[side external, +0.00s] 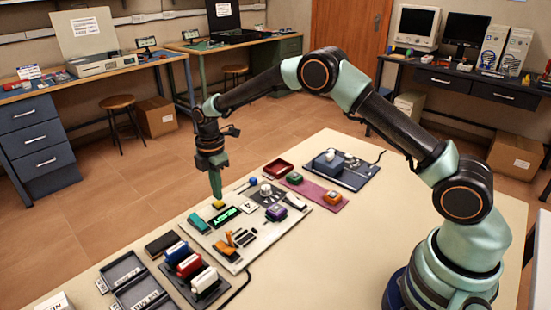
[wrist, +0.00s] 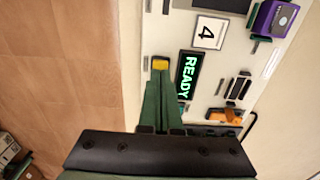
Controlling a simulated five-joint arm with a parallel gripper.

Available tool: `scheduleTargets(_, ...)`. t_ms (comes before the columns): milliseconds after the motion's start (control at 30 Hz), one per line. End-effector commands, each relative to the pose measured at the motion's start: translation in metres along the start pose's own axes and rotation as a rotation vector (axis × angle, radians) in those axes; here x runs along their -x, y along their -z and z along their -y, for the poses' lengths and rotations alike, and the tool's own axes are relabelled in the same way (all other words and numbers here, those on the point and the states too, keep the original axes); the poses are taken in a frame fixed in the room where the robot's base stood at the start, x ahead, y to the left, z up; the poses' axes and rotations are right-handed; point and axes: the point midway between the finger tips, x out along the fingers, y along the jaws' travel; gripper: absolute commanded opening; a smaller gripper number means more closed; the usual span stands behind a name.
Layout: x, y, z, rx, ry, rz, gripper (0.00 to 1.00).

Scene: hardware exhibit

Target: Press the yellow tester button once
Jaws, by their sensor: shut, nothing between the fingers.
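The yellow tester button (side external: 219,205) sits near the far left corner of the white tester panel (side external: 232,256). In the wrist view the yellow button (wrist: 160,63) lies just beyond my fingertips. My gripper (side external: 216,193), with green fingers, points down right above the button and is shut and empty. In the wrist view my gripper (wrist: 161,86) reaches up to the button's near edge. I cannot tell whether the tips touch it. A display reading READY in green (side external: 227,216) is beside the button, and it also shows in the wrist view (wrist: 188,77).
Red, blue and white upright pieces (side external: 190,265) stand in a holder at the front. Bare table (side external: 330,255) lies to the right.

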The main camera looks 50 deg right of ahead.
Motion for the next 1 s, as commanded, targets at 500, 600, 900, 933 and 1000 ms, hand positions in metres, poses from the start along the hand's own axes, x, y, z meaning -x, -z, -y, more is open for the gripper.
scheduleTargets(500,-0.007,0.000,0.000,0.000,0.001,0.000,0.00)
scheduleTargets(600,-0.009,0.000,0.000,0.000,0.001,0.000,0.00)
scheduleTargets(900,-0.013,0.000,0.000,0.000,0.000,0.000,0.00)
scheduleTargets(933,-0.013,0.000,0.000,0.000,0.000,0.000,0.00)
scheduleTargets(1000,-0.014,0.000,0.000,0.000,0.000,0.000,0.00)
